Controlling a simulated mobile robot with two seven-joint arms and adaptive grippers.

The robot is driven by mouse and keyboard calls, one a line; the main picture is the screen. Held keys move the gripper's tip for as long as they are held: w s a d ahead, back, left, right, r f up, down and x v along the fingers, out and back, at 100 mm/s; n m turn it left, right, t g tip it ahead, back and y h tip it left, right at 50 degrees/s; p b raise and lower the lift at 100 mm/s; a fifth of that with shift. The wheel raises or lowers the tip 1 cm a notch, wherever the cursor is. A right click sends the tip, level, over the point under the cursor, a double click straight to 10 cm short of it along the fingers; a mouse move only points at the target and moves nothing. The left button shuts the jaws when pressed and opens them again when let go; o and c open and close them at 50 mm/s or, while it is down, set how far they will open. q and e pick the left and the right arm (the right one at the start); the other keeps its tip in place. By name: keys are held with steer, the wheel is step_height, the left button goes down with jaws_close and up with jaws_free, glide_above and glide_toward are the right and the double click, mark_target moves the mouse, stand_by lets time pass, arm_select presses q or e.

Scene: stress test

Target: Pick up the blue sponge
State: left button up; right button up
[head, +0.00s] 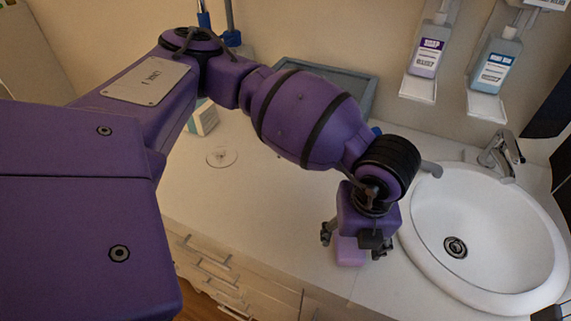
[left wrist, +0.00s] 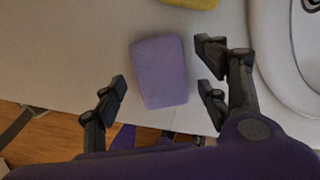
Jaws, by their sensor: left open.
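A pale violet-blue block, which looks like the blue sponge (head: 349,254), lies on the white counter near its front edge, left of the sink. In the left wrist view the sponge (left wrist: 160,72) lies between the spread fingers, with a gap on both sides. My left gripper (head: 354,242) points down over the sponge and is open; its fingers also show in the left wrist view (left wrist: 163,88). In the head view the gripper hides part of the sponge. My right gripper is in neither view.
A white sink (head: 487,240) with a tap (head: 500,150) is close on the right. A yellow object (left wrist: 190,3) is partly cut off beyond the sponge. Soap bottles hang on the wall. A grey tray (head: 325,72) stands at the back. The counter left of the sponge is clear.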

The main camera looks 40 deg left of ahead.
arm_select(q)
steer(key=shift+s+f, duration=0.1)
steer(key=shift+f, duration=0.25)
steer(key=shift+c, duration=0.2)
steer(key=c, duration=1)
steer(key=shift+r, duration=0.1)
steer(key=shift+c, duration=0.3)
steer(key=shift+r, duration=0.1)
